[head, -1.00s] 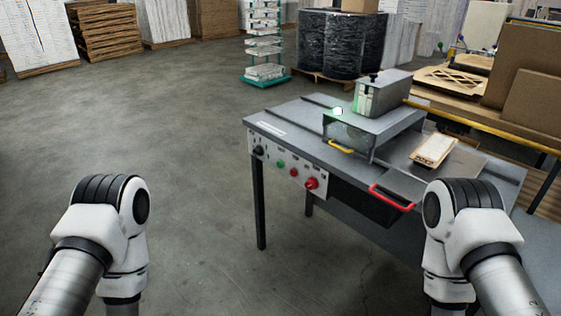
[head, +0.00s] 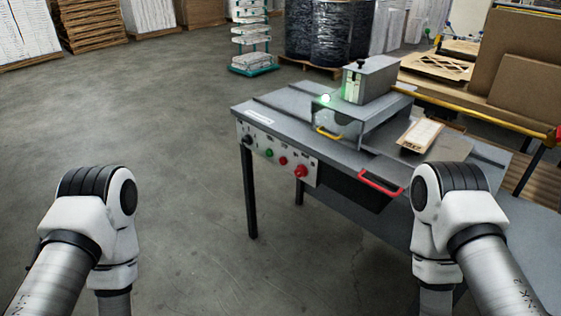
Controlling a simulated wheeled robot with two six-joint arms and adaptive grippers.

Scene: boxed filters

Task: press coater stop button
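The coater (head: 285,118) is a grey metal table machine right of centre, with a hopper box (head: 371,80) on top. Its front panel (head: 310,172) carries a black knob (head: 247,139), a green button (head: 269,153), a small red button (head: 283,160) and a larger red button (head: 301,171). Which red one is the stop button cannot be read from labels. My two arms show at the lower left and lower right, apart from the panel. Both grippers are out of view below the frame.
A red handle (head: 381,184) sticks out at the coater's front, and a yellow handle (head: 329,133) sits on its cover. A boxed filter (head: 421,134) lies on its right side. A yellow rail (head: 480,112) runs behind. Open concrete floor (head: 150,120) lies left of the coater.

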